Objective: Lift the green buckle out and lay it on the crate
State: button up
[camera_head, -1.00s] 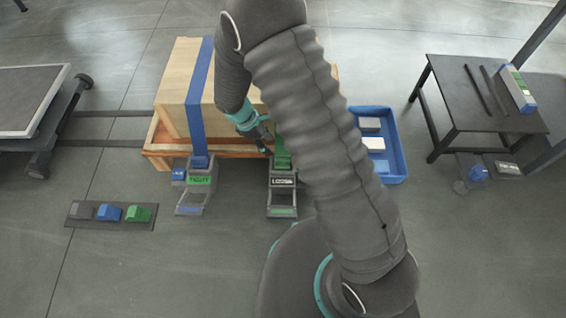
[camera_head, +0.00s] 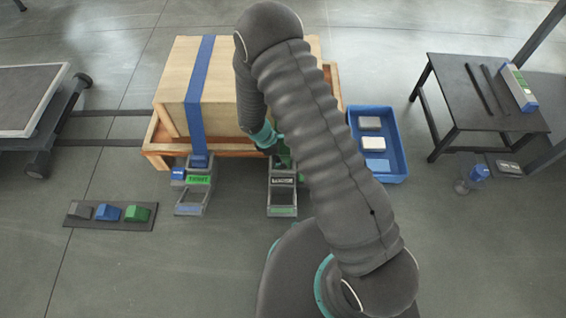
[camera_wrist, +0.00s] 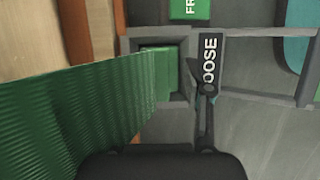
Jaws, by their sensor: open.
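The green buckle (camera_wrist: 158,62) sits in a grey square socket at the end of a wide green strap (camera_wrist: 75,115) in the wrist view. Beside it is a label reading "OOSE", its first letter covered. In the head view, the green part (camera_head: 284,160) is mostly behind my arm, above the grey holder (camera_head: 283,200). My gripper (camera_wrist: 160,88) is open, with one dark finger beside the socket over the label. The other finger is hidden, apparently behind the strap. The wooden crate (camera_head: 172,85) stands behind the holders, with a blue strap over it.
A second grey holder (camera_head: 193,200) with a green label is to the left. A mat (camera_head: 85,216) bears grey, blue and green blocks. A blue bin (camera_head: 395,140) stands right of the crate, and a dark table (camera_head: 450,85) farther right. The floor in front is mostly clear.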

aim_at(287, 158)
grip_shut()
jog(key=shift+r, duration=0.1)
dwell(0.3)
jog(key=shift+r, duration=0.25)
notch_tip(287, 158, up, 4)
jog(key=shift+w+f, duration=0.1)
jog(key=shift+f, duration=0.1)
jog(key=s+d+r, duration=0.6)
jog(key=s+d, duration=0.1)
jog(key=d, duration=0.2)
jog(key=shift+s+r, duration=0.35)
jog(key=shift+s, duration=0.05)
